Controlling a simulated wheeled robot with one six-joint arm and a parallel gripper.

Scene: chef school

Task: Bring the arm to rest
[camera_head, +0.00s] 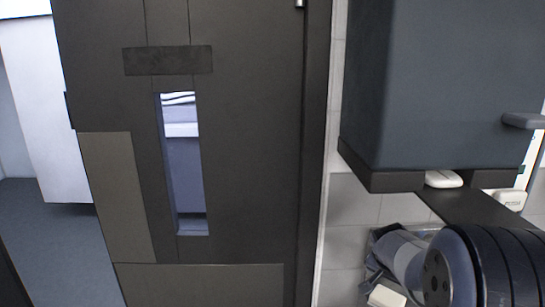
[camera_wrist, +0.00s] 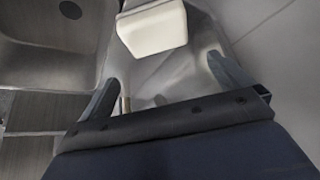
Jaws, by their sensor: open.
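My gripper (camera_wrist: 163,70) shows in the wrist view with its two dark fingers spread wide apart. It is open, and nothing is clamped between the fingers. A cream-white block-shaped object (camera_wrist: 152,30) lies beyond the fingertips, near the top middle. I cannot tell how far it is from them. In the head view my arm (camera_head: 480,270) is folded at the bottom right, with its dark ringed links close to the camera. The gripper itself cannot be clearly made out there.
A metal sink basin (camera_wrist: 50,45) with a round drain is at the left of the wrist view. In the head view a dark door (camera_head: 245,150) with a narrow window fills the middle. A dark wall cabinet (camera_head: 450,80) hangs above my arm. Open floor (camera_head: 60,250) shows at left.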

